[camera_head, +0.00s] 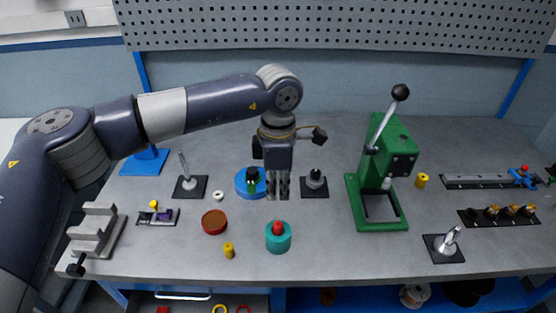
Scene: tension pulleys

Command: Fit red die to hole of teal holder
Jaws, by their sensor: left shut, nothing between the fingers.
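The teal holder (278,243) is a short round block near the front middle of the bench. The red die (278,227) stands upright at the middle of the holder's top. Its lower end is hidden, so I cannot tell how deep it sits in the hole. My left gripper (278,195) points down behind the holder and above the die, apart from both. It is shut and empty. My right gripper is not in view.
A blue round dish (244,186) is just left of my left gripper, and a black-based fixture (315,184) is just right. A green press (376,206) stands farther right. A brown-red disc (214,222) and a yellow piece (229,251) lie left of the holder.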

